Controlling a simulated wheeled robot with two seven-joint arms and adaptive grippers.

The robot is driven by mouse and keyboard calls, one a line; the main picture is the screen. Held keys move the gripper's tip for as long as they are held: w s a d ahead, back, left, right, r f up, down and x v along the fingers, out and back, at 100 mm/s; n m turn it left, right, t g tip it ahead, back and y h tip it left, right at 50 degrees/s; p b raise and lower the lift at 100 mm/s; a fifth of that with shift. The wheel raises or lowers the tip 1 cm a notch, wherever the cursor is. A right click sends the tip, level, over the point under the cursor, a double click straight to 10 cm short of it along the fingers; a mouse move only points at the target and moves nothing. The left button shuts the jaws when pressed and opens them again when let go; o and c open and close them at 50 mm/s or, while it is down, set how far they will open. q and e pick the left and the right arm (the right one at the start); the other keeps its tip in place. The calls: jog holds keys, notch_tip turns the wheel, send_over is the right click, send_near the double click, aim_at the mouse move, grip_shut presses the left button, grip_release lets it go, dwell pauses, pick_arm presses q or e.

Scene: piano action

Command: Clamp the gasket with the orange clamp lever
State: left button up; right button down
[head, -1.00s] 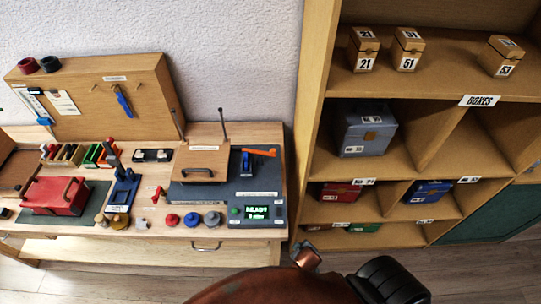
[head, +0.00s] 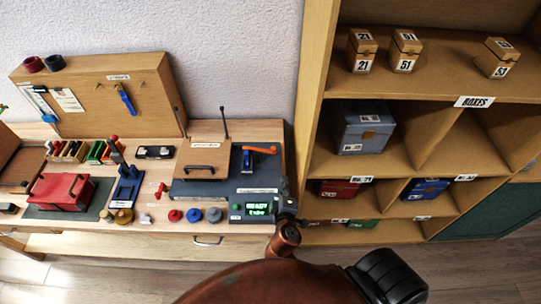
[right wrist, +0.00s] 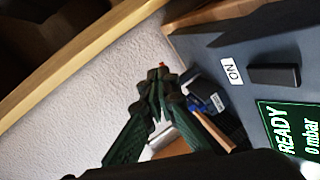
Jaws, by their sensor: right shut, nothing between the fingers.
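The orange clamp lever (head: 262,150) lies roughly level above a blue clamp body (head: 247,161) on the dark grey test station (head: 222,188). My right gripper (head: 287,188) is at the station's front right corner, beside the display, apart from the lever. In the right wrist view its dark green fingers (right wrist: 160,80) are together and empty. I cannot make out the gasket. My left gripper is out of view.
The display (head: 258,209) reads READY, 0 mbar. Red, blue and grey knobs (head: 194,215) line the front. A tall shelf (head: 308,95) stands close on the right.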

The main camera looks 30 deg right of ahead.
jog(key=w+a+r+n+t, duration=0.2)
jog(key=w+a+n, duration=0.1)
jog(key=w+a, duration=0.15)
jog(key=s+d+p+x, duration=0.1)
jog(key=x, duration=1)
jog(key=shift+w+d+f+y+p, duration=0.3)
jog(key=shift+w+d+p, duration=0.1)
jog(key=shift+d, duration=0.1)
